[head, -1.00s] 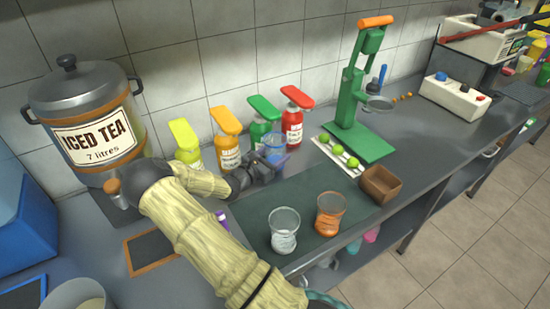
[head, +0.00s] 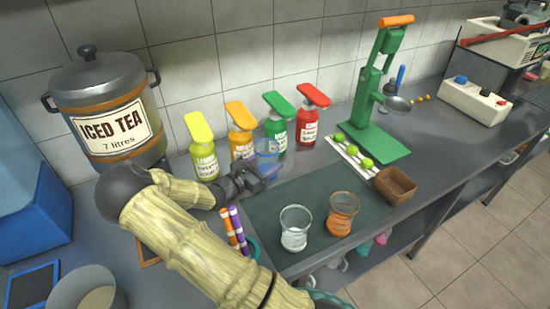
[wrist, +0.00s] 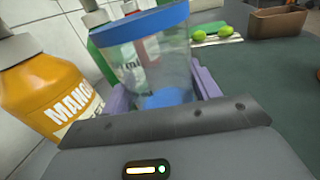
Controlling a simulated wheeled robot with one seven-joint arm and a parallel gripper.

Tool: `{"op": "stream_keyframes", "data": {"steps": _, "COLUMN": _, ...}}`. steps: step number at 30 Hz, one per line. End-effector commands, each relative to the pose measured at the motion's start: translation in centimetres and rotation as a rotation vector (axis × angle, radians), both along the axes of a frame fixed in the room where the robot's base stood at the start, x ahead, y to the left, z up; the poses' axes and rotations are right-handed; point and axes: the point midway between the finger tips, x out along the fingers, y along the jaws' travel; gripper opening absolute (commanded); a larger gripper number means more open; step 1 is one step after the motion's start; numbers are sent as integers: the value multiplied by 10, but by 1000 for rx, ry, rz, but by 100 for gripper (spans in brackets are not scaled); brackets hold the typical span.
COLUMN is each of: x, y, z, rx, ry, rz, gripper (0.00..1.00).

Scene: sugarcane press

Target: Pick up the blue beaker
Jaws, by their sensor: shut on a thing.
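The blue beaker (wrist: 150,62) is clear with a blue rim and a blue base. In the wrist view it stands upright between the purple fingers of my gripper (wrist: 160,92), which are shut on it. In the head view the beaker (head: 266,160) shows faintly in front of the green bottle, with my gripper (head: 262,174) at its lower part. I cannot tell whether its base touches the mat. A clear beaker (head: 295,230) and an orange beaker (head: 342,214) stand apart on the dark mat, to the right of my gripper.
A yellow bottle (head: 203,155), orange mango bottle (head: 240,140), green bottle (head: 276,137) and red bottle (head: 308,120) stand close behind the beaker. A green press (head: 375,110), brown box (head: 395,186) and limes stand right. The dark mat (head: 300,190) has free room.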

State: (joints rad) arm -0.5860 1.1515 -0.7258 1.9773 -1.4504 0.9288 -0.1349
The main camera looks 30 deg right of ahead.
Motion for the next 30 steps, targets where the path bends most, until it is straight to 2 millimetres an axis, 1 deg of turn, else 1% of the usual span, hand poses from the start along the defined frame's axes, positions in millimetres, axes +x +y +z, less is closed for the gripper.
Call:
{"op": "stream_keyframes", "data": {"steps": 3, "x": -3, "y": 14, "z": 0, "rx": 1, "ry": -2, "rz": 2, "gripper": 33}}
{"op": "stream_keyframes", "data": {"steps": 12, "x": -10, "y": 47, "z": 0, "rx": 0, "ry": -1, "rz": 2, "gripper": 33}}
{"op": "stream_keyframes", "data": {"steps": 18, "x": -14, "y": 64, "z": 0, "rx": 0, "ry": -1, "rz": 1, "gripper": 33}}
{"op": "stream_keyframes", "data": {"steps": 24, "x": -17, "y": 77, "z": 0, "rx": -1, "ry": -1, "rz": 2, "gripper": 33}}
{"op": "stream_keyframes", "data": {"steps": 30, "x": -18, "y": 83, "z": 0, "rx": 0, "ry": 0, "rz": 2, "gripper": 33}}
